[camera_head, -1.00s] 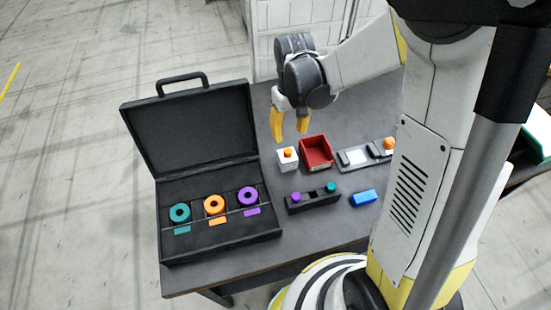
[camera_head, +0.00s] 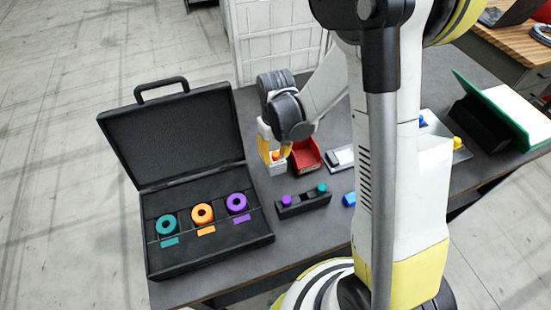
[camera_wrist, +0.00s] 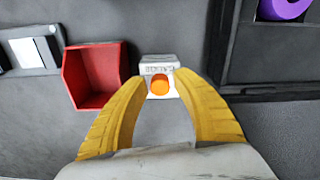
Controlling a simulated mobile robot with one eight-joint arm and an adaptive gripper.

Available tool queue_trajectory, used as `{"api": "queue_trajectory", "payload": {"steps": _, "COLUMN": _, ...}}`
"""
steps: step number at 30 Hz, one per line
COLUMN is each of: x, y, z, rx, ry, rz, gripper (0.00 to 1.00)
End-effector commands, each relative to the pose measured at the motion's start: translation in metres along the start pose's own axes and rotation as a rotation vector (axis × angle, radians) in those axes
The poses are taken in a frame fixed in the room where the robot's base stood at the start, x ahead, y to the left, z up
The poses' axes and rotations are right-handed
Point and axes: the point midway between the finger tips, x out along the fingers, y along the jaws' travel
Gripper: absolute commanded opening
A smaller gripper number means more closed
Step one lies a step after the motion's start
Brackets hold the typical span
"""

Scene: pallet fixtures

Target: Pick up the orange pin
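The orange pin (camera_wrist: 159,84) stands in a small white block with lettering (camera_wrist: 156,65). In the wrist view its round orange top shows between my fingertips. In the head view the orange pin (camera_head: 275,155) and its block (camera_head: 277,168) are partly hidden by my yellow fingers. My gripper (camera_wrist: 160,82) is open, with one finger on each side of the pin. A gap seems to show between the fingers and the pin; I cannot tell whether either finger touches the block.
A red bin (camera_head: 306,158) stands just right of the block. A black holder (camera_head: 304,204) with a purple and a teal pin is in front. The open black case (camera_head: 262,237) with teal, orange and purple rings is at left.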

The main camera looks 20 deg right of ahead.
Motion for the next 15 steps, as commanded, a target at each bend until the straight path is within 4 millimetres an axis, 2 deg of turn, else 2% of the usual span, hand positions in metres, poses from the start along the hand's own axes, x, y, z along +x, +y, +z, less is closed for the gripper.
{"api": "queue_trajectory", "payload": {"steps": 1, "x": -0.0001, "y": 0.0000, "z": 0.0000, "rx": 0.000, "ry": 0.000, "rz": 0.000, "gripper": 0.16}}
{"api": "queue_trajectory", "payload": {"steps": 3, "x": -0.0001, "y": 0.0000, "z": 0.0000, "rx": 0.000, "ry": 0.000, "rz": 0.000, "gripper": 0.00}}
{"api": "queue_trajectory", "payload": {"steps": 15, "x": -0.0015, "y": 0.0000, "z": 0.0000, "rx": 0.000, "ry": 0.000, "rz": 0.000, "gripper": 0.00}}
